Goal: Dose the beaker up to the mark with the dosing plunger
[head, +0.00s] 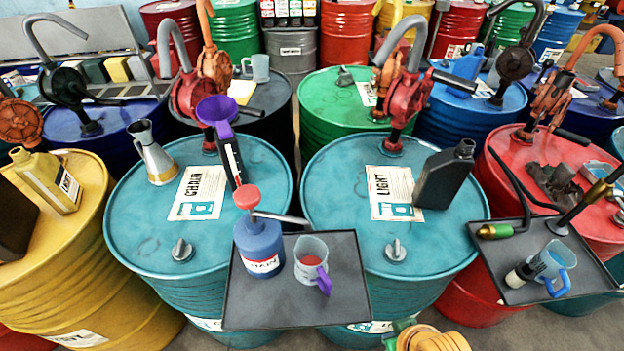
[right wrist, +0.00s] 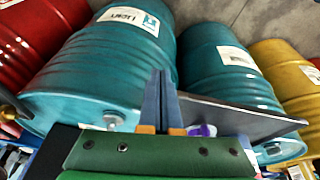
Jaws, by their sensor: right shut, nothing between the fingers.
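The dosing bottle (head: 260,250) is blue with a white label and stands on a dark tray (head: 335,318) in the head view. Its red plunger head (head: 246,196) is on top, and a grey spout (head: 283,218) points right toward the beaker. The clear beaker (head: 311,250) with a purple handle stands upright on the tray, right of the bottle. Red shows inside it; its mark is too small to read. My right gripper (right wrist: 161,82) is shut and empty in the right wrist view. A purple part (right wrist: 203,130), perhaps the beaker's handle, shows beside its fingers. My left gripper is not in view.
Two teal drums (head: 140,225) (head: 330,185) stand behind the tray. A second tray (head: 520,290) at the right holds a blue-handled jug (head: 553,265).

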